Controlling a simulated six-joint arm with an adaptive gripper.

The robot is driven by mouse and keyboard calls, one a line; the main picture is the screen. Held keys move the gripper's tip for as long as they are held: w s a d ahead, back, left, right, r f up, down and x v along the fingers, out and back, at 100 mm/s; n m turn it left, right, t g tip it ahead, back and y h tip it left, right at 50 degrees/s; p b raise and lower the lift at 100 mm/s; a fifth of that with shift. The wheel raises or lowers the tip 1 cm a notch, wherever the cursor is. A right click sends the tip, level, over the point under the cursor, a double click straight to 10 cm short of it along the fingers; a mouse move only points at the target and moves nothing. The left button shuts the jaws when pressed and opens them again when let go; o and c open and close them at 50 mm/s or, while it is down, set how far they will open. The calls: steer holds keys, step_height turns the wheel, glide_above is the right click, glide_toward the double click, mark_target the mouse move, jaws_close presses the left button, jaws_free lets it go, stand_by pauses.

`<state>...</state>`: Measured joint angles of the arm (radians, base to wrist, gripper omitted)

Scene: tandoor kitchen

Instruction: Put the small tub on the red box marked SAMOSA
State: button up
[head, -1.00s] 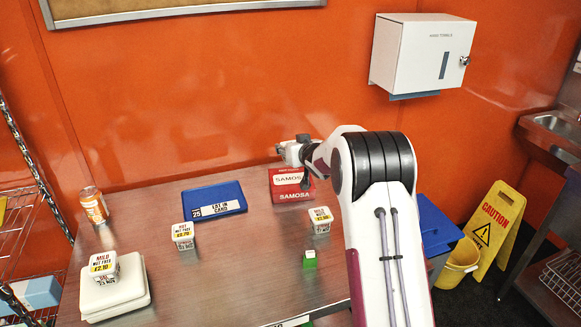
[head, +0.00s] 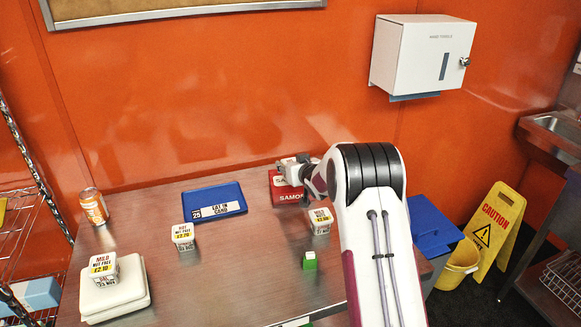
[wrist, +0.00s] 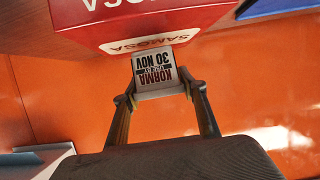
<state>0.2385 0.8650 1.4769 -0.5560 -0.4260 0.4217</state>
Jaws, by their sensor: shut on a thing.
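The red box marked SAMOSA (head: 285,197) stands at the back of the steel table, partly hidden by my gripper (head: 288,172). In the wrist view the box (wrist: 150,20) fills the top. My gripper (wrist: 160,88) is shut on a small tub (wrist: 157,68) with a white label reading KORMA, use by 30 NOV. The tub is close to the box's SAMOSA face in that view; whether it touches the box I cannot tell. In the head view the gripper is over the box.
Other small tubs stand on the table: a MILD one (head: 320,221) front right of the box, a HOT one (head: 183,236), and one (head: 103,268) on a white container (head: 125,300).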

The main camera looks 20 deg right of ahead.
steer(key=shift+f, duration=0.4)
steer(key=shift+f, duration=0.15)
steer(key=o, duration=1.2)
steer(key=v, duration=1.2)
steer(key=shift+r, duration=0.2)
